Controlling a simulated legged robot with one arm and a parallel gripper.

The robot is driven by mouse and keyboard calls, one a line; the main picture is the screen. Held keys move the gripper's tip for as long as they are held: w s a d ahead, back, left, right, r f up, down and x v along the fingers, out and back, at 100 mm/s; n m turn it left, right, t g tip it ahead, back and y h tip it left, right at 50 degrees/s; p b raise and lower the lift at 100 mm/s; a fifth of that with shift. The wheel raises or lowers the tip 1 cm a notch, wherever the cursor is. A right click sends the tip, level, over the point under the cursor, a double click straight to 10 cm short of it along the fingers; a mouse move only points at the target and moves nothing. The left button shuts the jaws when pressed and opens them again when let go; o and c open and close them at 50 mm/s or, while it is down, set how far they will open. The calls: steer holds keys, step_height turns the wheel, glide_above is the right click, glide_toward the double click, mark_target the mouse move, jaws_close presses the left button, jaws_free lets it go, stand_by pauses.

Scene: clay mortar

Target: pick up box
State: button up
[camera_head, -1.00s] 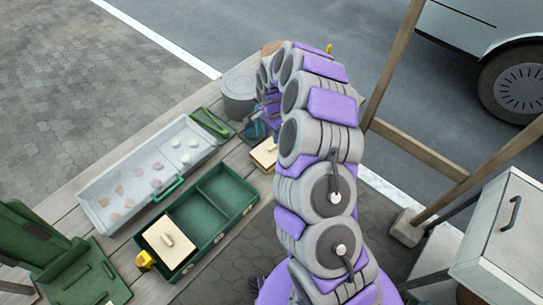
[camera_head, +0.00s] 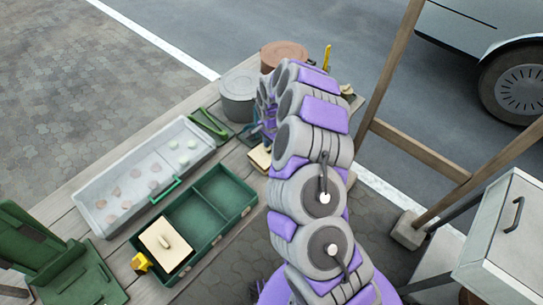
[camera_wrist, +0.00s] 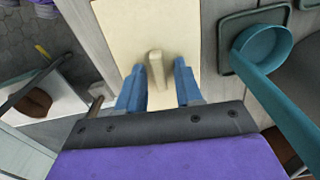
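A flat cream box or lid (camera_wrist: 125,30) with a bar handle (camera_wrist: 156,65) lies below my gripper (camera_wrist: 158,82) in the wrist view. My gripper is open, with one blue finger on each side of the handle and visible gaps between. I cannot tell how high the fingers are above the surface. In the head view a cream piece (camera_head: 260,158) shows at the table edge, partly hidden by my arm. A second cream lid with a handle (camera_head: 166,246) sits in the left compartment of a green tray (camera_head: 238,219).
A teal ladle-like pan (camera_wrist: 262,48) lies close right of the cream box. On the wooden table are a grey bin (camera_head: 170,160) with small pieces, a grey pot (camera_head: 238,98) and a brown round pot (camera_head: 284,55). A white drawer cabinet (camera_head: 500,235) stands right.

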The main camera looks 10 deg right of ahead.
jaws_close()
stand_by(0.5)
